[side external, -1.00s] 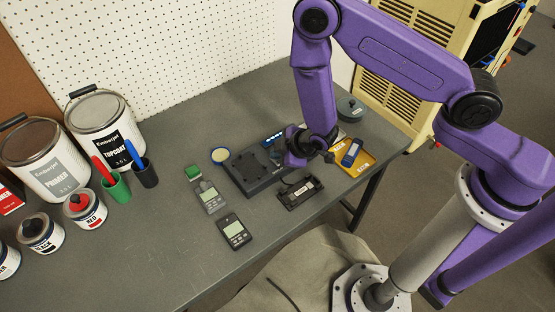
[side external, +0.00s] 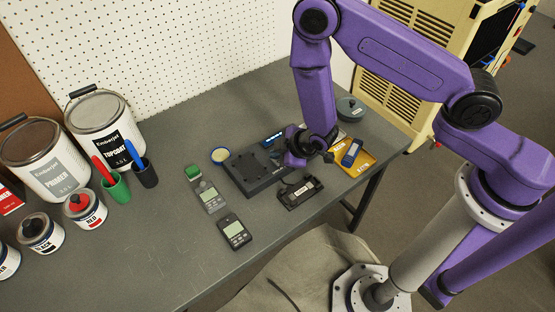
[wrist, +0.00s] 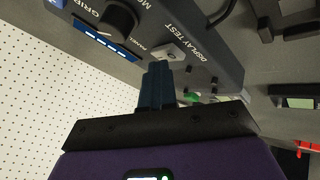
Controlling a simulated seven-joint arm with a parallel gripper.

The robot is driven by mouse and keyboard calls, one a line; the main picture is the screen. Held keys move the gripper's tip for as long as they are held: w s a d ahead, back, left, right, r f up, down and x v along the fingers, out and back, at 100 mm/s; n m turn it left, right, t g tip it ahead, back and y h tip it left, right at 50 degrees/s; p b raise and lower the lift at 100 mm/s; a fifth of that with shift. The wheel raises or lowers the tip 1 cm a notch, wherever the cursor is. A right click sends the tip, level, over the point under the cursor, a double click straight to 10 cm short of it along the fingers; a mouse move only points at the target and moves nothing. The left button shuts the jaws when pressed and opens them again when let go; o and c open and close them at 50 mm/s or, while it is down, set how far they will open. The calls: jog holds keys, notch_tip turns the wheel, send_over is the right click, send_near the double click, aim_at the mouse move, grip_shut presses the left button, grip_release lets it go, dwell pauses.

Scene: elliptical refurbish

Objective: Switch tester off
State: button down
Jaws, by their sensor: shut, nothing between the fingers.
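The tester (side external: 250,184) is a dark grey box on the workbench in the side view, with a lit blue display at its back. In the wrist view, its panel (wrist: 200,28) carries a "DISPLAY TEST" label, a black knob (wrist: 119,17), and a small switch on a light plate (wrist: 171,51). My gripper (wrist: 157,68) is shut and empty, its dark fingertips right beside the switch plate. Whether they touch the switch I cannot tell. In the side view, my purple wrist (side external: 298,156) hangs over the tester's right end and hides part of it.
A yellow tray (side external: 365,166) with a blue item stands to the right. A black module (side external: 301,192) lies in front, and two handheld meters (side external: 209,197) (side external: 234,232) to the left. Paint cans (side external: 104,131) stand far left, before the white pegboard (side external: 190,60).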

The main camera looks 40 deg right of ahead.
aim_at(277, 161)
jog(key=shift+s+d, duration=0.15)
jog(key=shift+r, duration=0.1)
jog(key=shift+w+r, duration=0.2)
jog(key=shift+r, duration=1.1)
jog(key=shift+w+r, duration=0.15)
jog(key=shift+r, duration=1.1)
jog(key=shift+s+a+r, duration=0.1)
jog(key=shift+a+r, duration=0.1)
jog(key=shift+r, duration=0.15)
jog(key=s+d+r+n+g, duration=0.1)
jog(key=s+d+r+g, duration=0.2)
jog(key=s+r, duration=0.6)
jog(key=s+d+r+g, duration=0.2)
jog(key=s+r+g, duration=0.2)
jog(key=s+r, duration=0.45)
jog(key=s+d+r+h, duration=0.1)
jog(key=s+d+r, duration=0.2)
jog(key=s+d, duration=0.6)
jog(key=shift+s+r, duration=0.2)
jog(key=shift+s, duration=0.4)
